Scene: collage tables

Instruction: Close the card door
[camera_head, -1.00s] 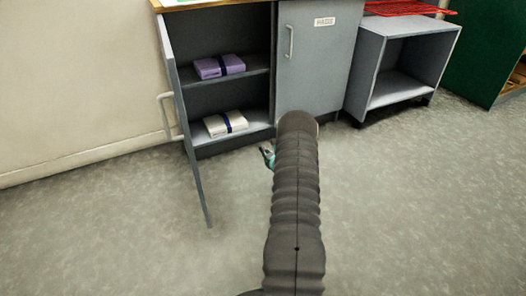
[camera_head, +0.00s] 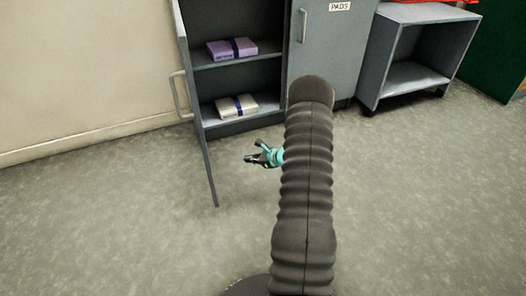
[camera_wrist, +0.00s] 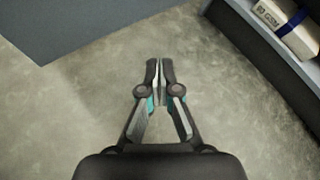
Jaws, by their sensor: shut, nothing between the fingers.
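The open door (camera_head: 197,105) is a grey panel on the left side of the grey cabinet, swung out toward me, with a pale bar handle (camera_head: 178,95) on its outer face. No label shows on it. My gripper (camera_head: 250,158) pokes out left of my dark arm, low in front of the cabinet opening and to the right of the door, apart from it. In the wrist view my gripper (camera_wrist: 160,64) has its fingers together and empty, pointing at bare floor. A grey panel, apparently the door (camera_wrist: 75,22), fills the upper left there.
A purple pack (camera_head: 232,49) and a whitish pack (camera_head: 236,106) lie on the cabinet's shelves. The right door (camera_head: 329,50), marked PADS, is closed. A low open grey unit (camera_head: 428,12) stands to the right. The floor (camera_head: 120,210) before the door is clear.

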